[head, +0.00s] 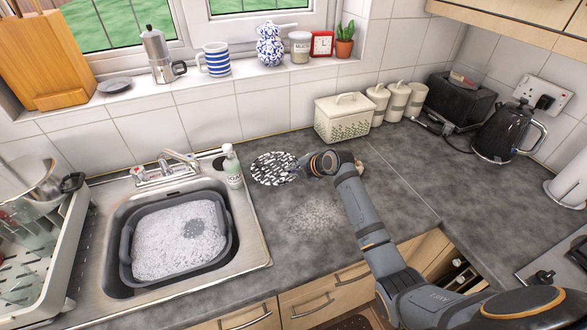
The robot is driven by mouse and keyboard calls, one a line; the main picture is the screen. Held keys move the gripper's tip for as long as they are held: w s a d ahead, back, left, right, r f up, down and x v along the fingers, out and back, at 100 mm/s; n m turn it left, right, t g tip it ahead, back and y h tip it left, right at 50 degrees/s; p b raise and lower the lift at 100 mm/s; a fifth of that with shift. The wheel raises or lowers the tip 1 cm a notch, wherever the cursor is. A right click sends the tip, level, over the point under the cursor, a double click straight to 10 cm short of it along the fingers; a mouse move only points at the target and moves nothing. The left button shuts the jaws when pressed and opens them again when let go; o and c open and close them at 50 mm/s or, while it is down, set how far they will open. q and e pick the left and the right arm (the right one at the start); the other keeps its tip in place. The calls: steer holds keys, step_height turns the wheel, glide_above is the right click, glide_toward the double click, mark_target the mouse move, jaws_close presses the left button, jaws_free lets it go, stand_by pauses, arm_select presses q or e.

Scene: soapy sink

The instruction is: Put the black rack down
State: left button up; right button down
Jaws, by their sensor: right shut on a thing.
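The black rack (268,168) shows in the head view as a round, flat piece with a black and white broken pattern, at the back of the grey worktop, right of the sink. My right gripper (299,168) is shut on its right edge. The fingertips are small and partly hidden by the wrist. The rack looks level and at or close to the worktop; I cannot tell whether it touches. My left gripper is not in view.
A soap bottle (232,166) stands close left of the rack. The sink holds a grey basin (126,250) of suds. A cream bread bin (343,118) stands behind on the right. A pale speckled patch (315,217) marks the worktop in front, otherwise clear.

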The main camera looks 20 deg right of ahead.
steer(key=shift+f, duration=0.25)
steer(key=c, duration=1.5)
jaws_free()
steer(key=b+v, duration=0.2)
steer(key=v, duration=1)
steer(key=shift+r, duration=0.1)
